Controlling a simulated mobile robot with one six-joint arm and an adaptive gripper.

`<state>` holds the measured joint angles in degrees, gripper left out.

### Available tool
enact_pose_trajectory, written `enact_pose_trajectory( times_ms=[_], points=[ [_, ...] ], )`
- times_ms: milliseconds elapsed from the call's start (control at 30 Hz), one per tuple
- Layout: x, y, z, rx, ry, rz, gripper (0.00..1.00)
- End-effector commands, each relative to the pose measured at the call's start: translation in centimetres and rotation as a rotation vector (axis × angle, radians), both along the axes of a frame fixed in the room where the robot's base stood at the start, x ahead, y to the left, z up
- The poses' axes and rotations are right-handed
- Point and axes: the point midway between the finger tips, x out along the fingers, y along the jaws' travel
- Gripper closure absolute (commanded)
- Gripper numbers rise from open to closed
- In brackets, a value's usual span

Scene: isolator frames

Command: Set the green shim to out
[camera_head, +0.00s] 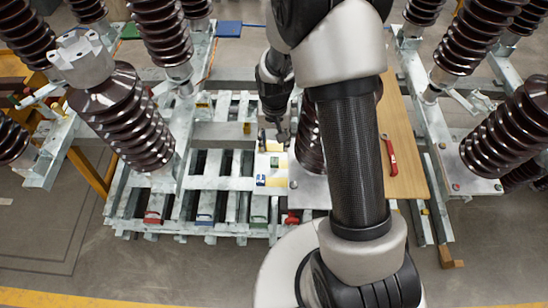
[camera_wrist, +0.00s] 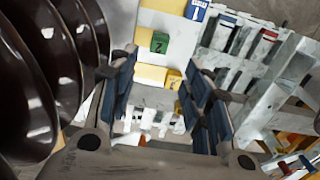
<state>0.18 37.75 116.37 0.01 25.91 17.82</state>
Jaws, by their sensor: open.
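A small green block (camera_head: 274,161) sits on a pale plate with yellow patches, below my gripper in the head view. In the wrist view the green block (camera_wrist: 160,43) carries a dark mark and lies beyond the fingertips, apart from them. My gripper (camera_head: 280,136) is over the plate. In the wrist view its two blue-padded fingers (camera_wrist: 163,100) are wide apart with nothing held between them.
Brown ribbed insulators (camera_head: 122,115) stand on both sides, and one fills the left of the wrist view (camera_wrist: 50,70), close to my gripper. A wooden board (camera_head: 405,150) with a red-handled tool (camera_head: 389,155) lies right of my arm. The floor (camera_head: 150,265) in front is clear.

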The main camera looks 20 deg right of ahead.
Motion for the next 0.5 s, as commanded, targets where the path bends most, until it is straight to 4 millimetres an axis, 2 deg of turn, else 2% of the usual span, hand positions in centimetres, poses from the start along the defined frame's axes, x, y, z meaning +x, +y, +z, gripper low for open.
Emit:
enact_pose_trajectory(
  times_ms=[33,200,500],
  points=[
    [-0.1,0.0,-1.4,0.0,0.004,0.0,0.55],
    [-0.1,0.0,-5.2,0.0,0.003,0.0,0.55],
    [0.0,0.0,-10.5,0.0,0.001,0.0,0.55]
  ],
)
